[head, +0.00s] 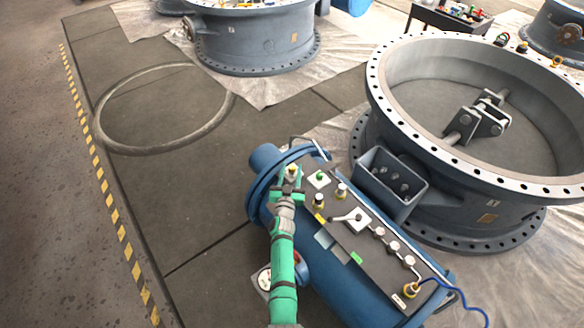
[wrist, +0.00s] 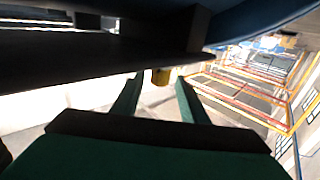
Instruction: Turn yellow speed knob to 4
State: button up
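A small yellow knob (head: 292,169) stands at the far left end of the dark control panel (head: 342,238) on the blue cylinder. My gripper (head: 289,185) is right at this knob, at the end of the green arm. In the wrist view, a yellow cylindrical piece (wrist: 160,76), likely the same knob, shows between and just beyond my two green fingertips (wrist: 159,84). The fingers are apart, with a visible gap on each side of the yellow piece. The knob's scale and its setting cannot be read.
A large valve ring (head: 450,205) stands close on the right.

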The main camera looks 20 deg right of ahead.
jog(key=shift+x, duration=1.05)
jog(key=shift+a, duration=0.35)
jog(key=shift+s+d, duration=0.1)
jog(key=shift+d, duration=0.1)
jog(key=shift+c, duration=0.6)
jog(key=shift+s+d, duration=0.15)
jog(key=shift+d, duration=0.1)
grip_shut()
jog(key=shift+d+r, duration=0.15)
jog(key=shift+r, duration=0.1)
jog(key=shift+n+t+y, duration=0.4)
jog(key=shift+n+y, duration=0.2)
jog(key=shift+y, duration=0.2)
